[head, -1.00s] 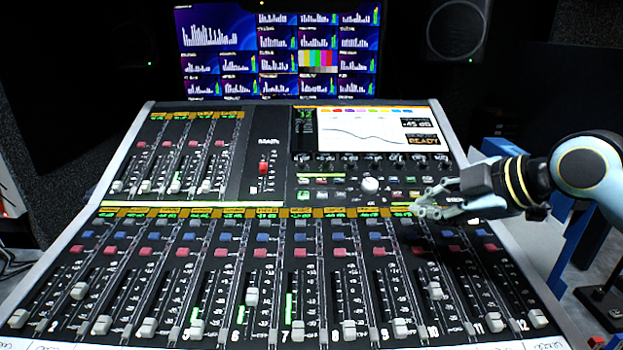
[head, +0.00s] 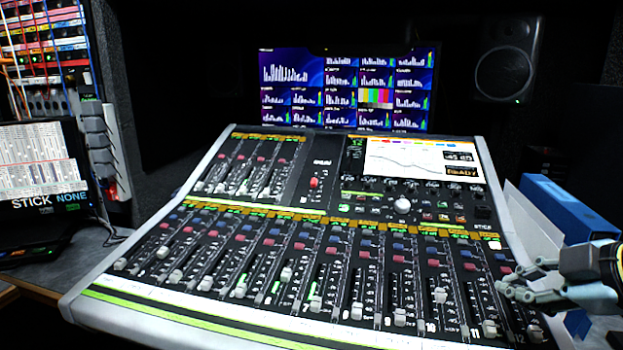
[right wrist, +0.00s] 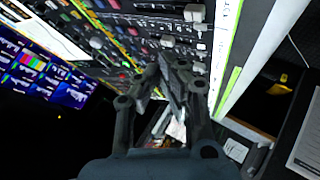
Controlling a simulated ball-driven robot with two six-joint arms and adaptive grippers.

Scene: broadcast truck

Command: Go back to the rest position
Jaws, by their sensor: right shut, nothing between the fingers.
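My right gripper (head: 522,282) is at the right edge of the head view, by the right end of the mixing console (head: 200,325). In the right wrist view the gripper (right wrist: 172,72) is shut with nothing between its fingers. The console's faders and buttons show behind its fingertips there. I cannot tell whether the fingertips touch the console. My left gripper is not in view.
A wide monitor (head: 345,90) stands behind the console, with a speaker (head: 503,75) to its right. Blue binders (head: 570,208) stand right of the console, near my right arm. A laptop-like screen (head: 40,175) and a patch rack (head: 50,50) are at left.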

